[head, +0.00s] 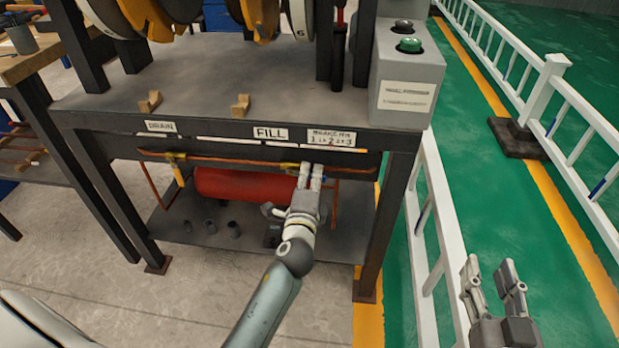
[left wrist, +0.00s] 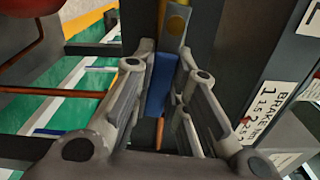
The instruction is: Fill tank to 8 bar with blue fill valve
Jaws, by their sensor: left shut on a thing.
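The red tank (head: 235,185) lies under the bench, above the lower shelf. A pipe with brass fittings runs above it, below the FILL label (head: 270,133) and DRAIN label (head: 160,126). My left gripper (head: 311,170) reaches under the bench edge, right of the FILL label. In the left wrist view its fingers (left wrist: 161,60) are shut on the blue fill valve handle (left wrist: 158,85), which lies between them below a brass fitting (left wrist: 178,20). In the head view the fingers hide the handle. My right gripper (head: 490,270) is open and empty. No pressure reading can be made out.
A BRAKE scale label (head: 331,138) sits right of the FILL label. A grey control box (head: 408,75) with a green button stands on the bench's right end. A bench leg (head: 385,225) and white railing (head: 430,240) stand right of the left gripper. Dark cylinders (head: 233,229) stand on the lower shelf.

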